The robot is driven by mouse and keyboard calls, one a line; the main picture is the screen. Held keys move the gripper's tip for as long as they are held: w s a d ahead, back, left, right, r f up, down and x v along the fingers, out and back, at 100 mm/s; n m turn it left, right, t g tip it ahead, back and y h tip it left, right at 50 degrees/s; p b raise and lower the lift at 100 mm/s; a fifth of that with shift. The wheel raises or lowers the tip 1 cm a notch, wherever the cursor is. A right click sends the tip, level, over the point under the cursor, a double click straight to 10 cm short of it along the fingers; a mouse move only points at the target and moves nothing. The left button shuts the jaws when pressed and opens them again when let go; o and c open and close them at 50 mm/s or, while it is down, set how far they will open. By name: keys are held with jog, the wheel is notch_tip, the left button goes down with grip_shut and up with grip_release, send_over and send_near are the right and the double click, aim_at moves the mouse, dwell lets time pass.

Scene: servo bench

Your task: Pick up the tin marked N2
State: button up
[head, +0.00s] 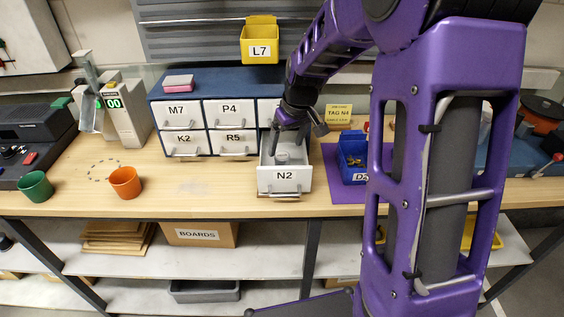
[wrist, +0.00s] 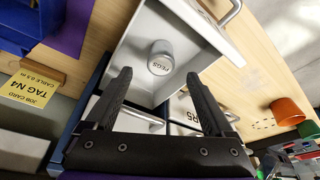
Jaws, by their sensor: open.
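The open white drawer marked N2 (head: 284,186) sticks out of the blue cabinet. A small grey tin (head: 282,157) stands inside it.
Closed drawers M7 (head: 180,109), P4, K2 and R5 (head: 235,139) are left of it. A blue bin (head: 352,158) stands on a purple mat to the right. An orange cup (head: 125,182) and green cup (head: 36,186) stand left. The bench between cups and drawer is clear.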

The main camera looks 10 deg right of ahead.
aim_at(282, 156)
jog(key=shift+x, duration=3.15)
jog(key=shift+a, duration=0.1)
jog(key=shift+c, duration=0.2)
grip_shut()
